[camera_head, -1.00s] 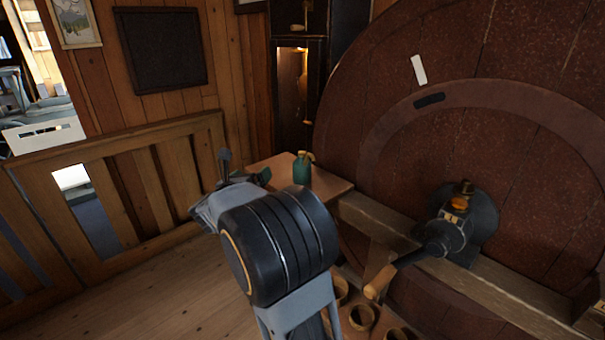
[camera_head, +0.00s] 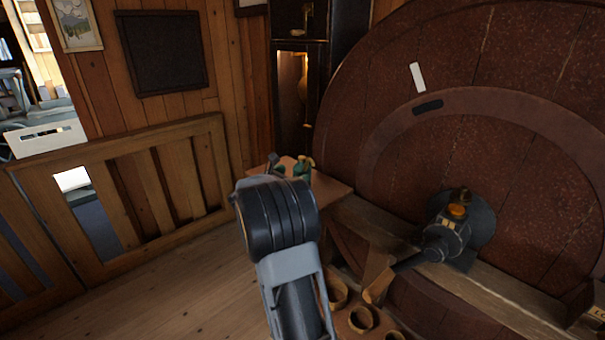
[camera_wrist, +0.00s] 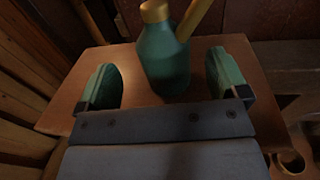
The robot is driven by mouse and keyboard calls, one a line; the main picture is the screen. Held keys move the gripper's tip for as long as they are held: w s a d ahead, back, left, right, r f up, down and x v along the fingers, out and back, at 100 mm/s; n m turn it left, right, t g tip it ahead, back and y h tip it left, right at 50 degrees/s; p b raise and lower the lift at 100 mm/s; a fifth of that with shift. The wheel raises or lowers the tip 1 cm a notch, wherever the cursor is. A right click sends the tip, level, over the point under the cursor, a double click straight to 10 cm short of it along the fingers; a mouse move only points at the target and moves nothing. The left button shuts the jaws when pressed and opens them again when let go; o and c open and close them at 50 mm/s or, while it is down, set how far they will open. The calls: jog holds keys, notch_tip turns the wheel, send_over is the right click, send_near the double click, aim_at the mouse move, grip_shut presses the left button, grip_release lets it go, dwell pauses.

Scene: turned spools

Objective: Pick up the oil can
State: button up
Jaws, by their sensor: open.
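The oil can is a green bottle-shaped can with a brass cap and spout. In the wrist view the oil can (camera_wrist: 164,62) stands upright on a small wooden table (camera_wrist: 60,112), ahead of my gripper (camera_wrist: 168,82). My gripper is open, with one green-padded finger to each side of the can's lower body. Nothing shows clamped between them. In the head view the oil can (camera_head: 303,168) is partly hidden behind my arm, and the fingers are mostly hidden too.
A huge dark red wheel (camera_head: 480,120) with a hub and handle fills the right side. Round wooden cups (camera_head: 360,319) sit in a row below the table's right side. A slatted wooden railing (camera_head: 130,180) stands at the left. The plank floor is open.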

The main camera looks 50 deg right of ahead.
aim_at(296, 173)
jog(key=d+p, duration=0.1)
jog(key=d, duration=0.2)
jog(key=shift+s+d+r+p, duration=0.1)
jog(key=shift+s+d+p, duration=0.05)
jog(key=shift+d+p, duration=0.15)
jog(key=shift+d, duration=0.65)
jog(key=c, duration=1)
